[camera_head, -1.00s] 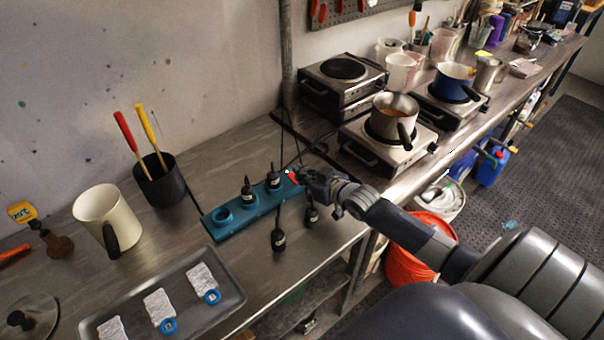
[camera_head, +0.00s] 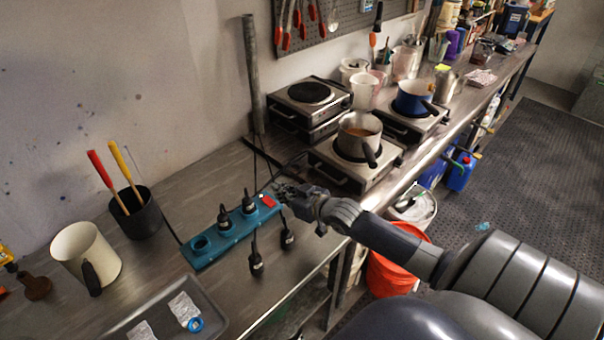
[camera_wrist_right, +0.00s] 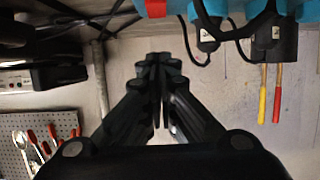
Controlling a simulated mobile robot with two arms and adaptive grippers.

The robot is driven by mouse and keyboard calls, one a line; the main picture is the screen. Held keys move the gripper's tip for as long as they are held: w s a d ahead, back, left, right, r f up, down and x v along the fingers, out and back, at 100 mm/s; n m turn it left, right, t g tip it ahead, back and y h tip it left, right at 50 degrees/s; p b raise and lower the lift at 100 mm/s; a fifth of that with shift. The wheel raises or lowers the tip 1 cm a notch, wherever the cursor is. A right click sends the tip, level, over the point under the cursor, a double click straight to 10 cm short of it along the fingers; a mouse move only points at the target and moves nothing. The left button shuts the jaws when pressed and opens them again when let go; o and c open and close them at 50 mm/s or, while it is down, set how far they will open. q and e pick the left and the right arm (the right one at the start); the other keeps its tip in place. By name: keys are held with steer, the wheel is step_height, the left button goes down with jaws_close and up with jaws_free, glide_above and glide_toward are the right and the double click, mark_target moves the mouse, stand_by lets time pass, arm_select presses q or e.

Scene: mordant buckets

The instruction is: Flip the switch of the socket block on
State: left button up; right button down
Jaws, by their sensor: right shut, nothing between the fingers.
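The teal socket block (camera_head: 228,240) lies on the metal bench. Its red switch (camera_head: 268,201) is at the end nearest the hot plates; I cannot tell which way it is tipped. Two black plugs (camera_head: 223,218) stand in the block, and one round socket (camera_head: 201,244) at the other end is empty. My right gripper (camera_head: 280,188) is shut and empty, just behind and beside the switch; I cannot tell whether it touches. In the right wrist view its closed fingers (camera_wrist_right: 158,62) show below the red switch (camera_wrist_right: 156,8). My left gripper is out of view.
Two loose black plugs (camera_head: 256,264) lie in front of the block. Hot plates (camera_head: 350,165) with pots stand to the right. A black cup (camera_head: 137,214) with tools, a cream jug (camera_head: 86,252) and a grey tray (camera_head: 214,316) are on the left.

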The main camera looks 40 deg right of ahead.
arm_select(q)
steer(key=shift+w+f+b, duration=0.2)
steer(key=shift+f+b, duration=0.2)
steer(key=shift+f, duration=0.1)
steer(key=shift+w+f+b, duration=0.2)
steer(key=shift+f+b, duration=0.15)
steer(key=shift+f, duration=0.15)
arm_select(e)
steer(key=s, duration=0.7)
steer(key=shift+d+r, duration=0.3)
steer(key=shift+r, duration=0.15)
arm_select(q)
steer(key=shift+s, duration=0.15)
arm_select(e)
steer(key=shift+s, duration=0.1)
